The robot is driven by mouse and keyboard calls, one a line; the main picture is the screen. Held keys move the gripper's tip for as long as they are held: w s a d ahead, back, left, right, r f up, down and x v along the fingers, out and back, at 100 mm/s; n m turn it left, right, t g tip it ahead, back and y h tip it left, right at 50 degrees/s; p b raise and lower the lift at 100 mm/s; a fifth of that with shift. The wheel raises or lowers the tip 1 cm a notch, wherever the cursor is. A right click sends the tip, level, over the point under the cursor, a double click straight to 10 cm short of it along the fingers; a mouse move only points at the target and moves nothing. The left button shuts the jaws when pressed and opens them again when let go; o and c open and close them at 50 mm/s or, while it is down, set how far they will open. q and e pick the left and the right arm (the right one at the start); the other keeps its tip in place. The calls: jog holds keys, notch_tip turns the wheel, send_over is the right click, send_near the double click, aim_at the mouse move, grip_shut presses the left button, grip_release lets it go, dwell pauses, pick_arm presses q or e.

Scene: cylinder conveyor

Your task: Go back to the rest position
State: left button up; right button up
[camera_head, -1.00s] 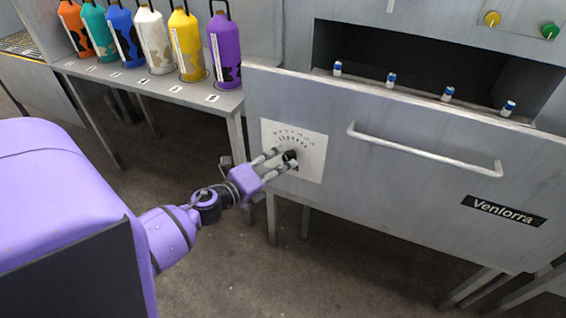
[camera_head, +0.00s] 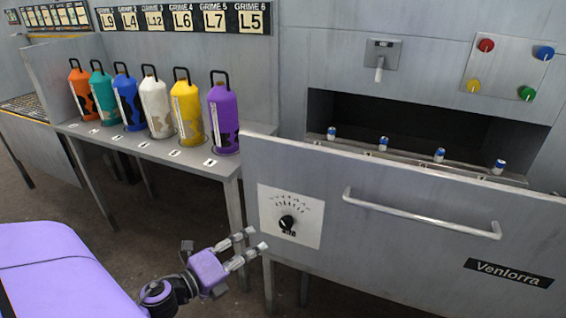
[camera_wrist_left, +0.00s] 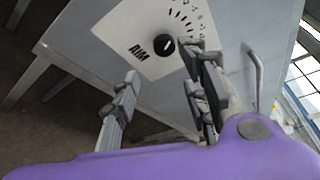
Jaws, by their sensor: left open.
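My left gripper (camera_head: 252,247) is open and empty. In the head view it is in front of the grey machine front, below and to the left of the black knob (camera_head: 287,223) on a white dial plate (camera_head: 305,206). The gripper is apart from the knob. In the left wrist view the open fingers (camera_wrist_left: 158,90) point toward the machine front, with the knob (camera_wrist_left: 164,45) beyond and between the fingertips. My right gripper is not in view.
The machine's front panel (camera_head: 400,251) has a long handle (camera_head: 420,220). Several small blue-and-white cylinders, one (camera_head: 383,143) among them, stand behind its top edge. A bench (camera_head: 200,163) holds several coloured bottles, including a purple one (camera_head: 222,118). Dark floor is free below.

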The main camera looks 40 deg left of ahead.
pick_arm(q)
jog(key=s+d+f+n+g+y+p, duration=0.2)
jog(key=s+f+n, duration=0.25)
jog(key=n, duration=0.35)
jog(key=s+d+f+n+g+y+p, duration=0.2)
jog(key=s+f+n+p, duration=0.15)
jog(key=s+n, duration=0.3)
jog(key=s+d+n+g+h+p, duration=0.2)
jog(key=s+d+n+p, duration=0.4)
jog(key=s+d, duration=0.9)
jog(key=shift+s+d+f+n+g, duration=0.15)
jog(key=shift+d+f+n+g, duration=0.2)
jog(key=shift+n+g, duration=0.7)
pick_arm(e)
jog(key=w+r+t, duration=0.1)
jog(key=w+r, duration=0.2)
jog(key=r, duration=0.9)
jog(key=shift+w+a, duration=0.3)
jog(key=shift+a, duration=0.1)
